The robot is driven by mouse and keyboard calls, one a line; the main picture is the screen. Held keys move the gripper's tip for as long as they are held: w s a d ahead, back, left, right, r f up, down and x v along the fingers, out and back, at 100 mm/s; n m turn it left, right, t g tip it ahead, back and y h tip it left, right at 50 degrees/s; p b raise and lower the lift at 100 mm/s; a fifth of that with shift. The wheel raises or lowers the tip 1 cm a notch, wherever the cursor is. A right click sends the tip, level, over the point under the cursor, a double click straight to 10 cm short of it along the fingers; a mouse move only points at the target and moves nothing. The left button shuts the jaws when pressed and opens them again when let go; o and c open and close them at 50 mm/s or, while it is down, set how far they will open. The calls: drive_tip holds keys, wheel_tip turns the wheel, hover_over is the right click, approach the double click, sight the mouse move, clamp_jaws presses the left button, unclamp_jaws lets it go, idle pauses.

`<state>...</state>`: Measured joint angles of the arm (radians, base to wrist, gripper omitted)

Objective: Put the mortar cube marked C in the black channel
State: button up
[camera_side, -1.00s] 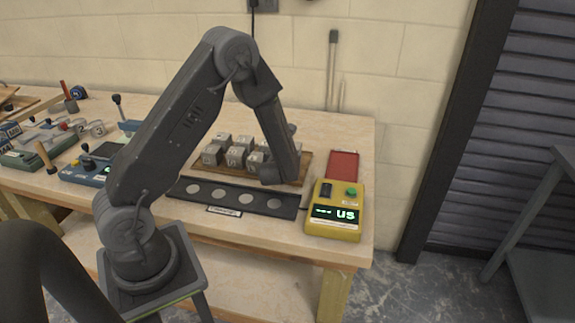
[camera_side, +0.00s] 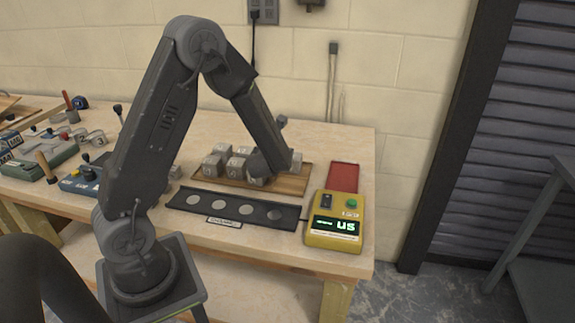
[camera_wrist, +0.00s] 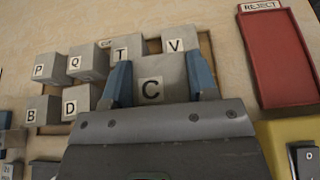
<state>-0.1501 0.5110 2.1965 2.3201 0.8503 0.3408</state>
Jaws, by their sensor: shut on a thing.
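The mortar cube marked C (camera_wrist: 151,90) is grey with a white label, between the two blue fingers of my gripper (camera_wrist: 160,78) in the wrist view. The fingers are shut on its sides. In the side view my gripper (camera_side: 262,168) is over the right part of the wooden board, and the held cube is mostly hidden, so I cannot tell its height above the board. The black channel (camera_side: 260,212) lies in front of the board, with several pale round spots along it and no cube on them.
Other lettered cubes, among them P (camera_wrist: 47,68), D (camera_wrist: 77,101) and V (camera_wrist: 175,46), stand close around on the wooden board (camera_side: 290,184). A red reject tray (camera_side: 343,177) and a yellow device (camera_side: 334,234) with a lit display are at the right.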

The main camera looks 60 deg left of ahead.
drive_tip(key=s+a+r, duration=0.5)
drive_tip(key=s, duration=0.2)
drive_tip(key=w+d+m+t+h, duration=0.1)
drive_tip(key=w+d+m, duration=0.1)
drive_tip(key=d, duration=0.6)
drive_tip(key=w+d+r+m+t+h, duration=0.1)
drive_tip(key=w+d, duration=0.3)
drive_tip(key=d, duration=0.4)
drive_tip(key=w+d+r+m+t+h, duration=0.1)
drive_tip(key=w+d+m+h, duration=0.1)
drive_tip(key=d, duration=0.6)
drive_tip(key=shift+w+d+r+m+t+h, duration=0.15)
drive_tip(key=shift+w+r+m+t+h, duration=0.15)
drive_tip(key=shift+w+h, duration=0.5)
